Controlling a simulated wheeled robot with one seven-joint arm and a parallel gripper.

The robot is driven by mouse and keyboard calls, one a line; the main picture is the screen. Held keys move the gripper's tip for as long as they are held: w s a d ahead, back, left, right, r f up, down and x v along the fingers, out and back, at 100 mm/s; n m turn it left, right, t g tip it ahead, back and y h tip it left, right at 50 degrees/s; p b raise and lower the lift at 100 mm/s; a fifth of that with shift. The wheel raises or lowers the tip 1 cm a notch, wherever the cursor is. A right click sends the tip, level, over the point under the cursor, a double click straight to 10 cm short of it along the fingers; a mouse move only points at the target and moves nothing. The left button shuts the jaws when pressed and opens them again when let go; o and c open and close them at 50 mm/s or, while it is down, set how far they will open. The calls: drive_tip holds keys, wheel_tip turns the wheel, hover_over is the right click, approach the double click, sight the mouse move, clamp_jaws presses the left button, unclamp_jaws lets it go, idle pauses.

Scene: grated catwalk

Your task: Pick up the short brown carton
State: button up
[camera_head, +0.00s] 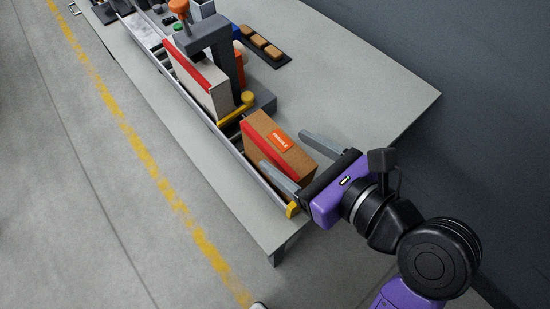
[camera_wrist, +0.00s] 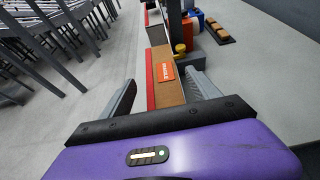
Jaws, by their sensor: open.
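The short brown carton (camera_head: 276,148) stands at the near end of the rail on the table, with a red stripe on its side and an orange label on its face. It also shows in the wrist view (camera_wrist: 166,90), between my fingers. My gripper (camera_head: 288,152) is open, with one finger on each side of the carton's near end. I cannot tell whether either finger touches it. In the wrist view, the carton's nearest end is hidden behind my gripper's body.
A taller white carton (camera_head: 200,82) with a red edge stands farther along the conveyor rail (camera_head: 232,139), by a grey arch (camera_head: 226,50). A dark tray (camera_head: 262,47) holds brown blocks. A yellow stop (camera_head: 292,210) ends the rail. The table's right side (camera_head: 370,85) is clear.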

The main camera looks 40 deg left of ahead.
sight(282, 148)
drive_tip(key=x, duration=0.5)
drive_tip(key=shift+w, duration=0.15)
drive_tip(key=shift+d, duration=0.1)
drive_tip(key=shift+c, duration=0.4)
clamp_jaws()
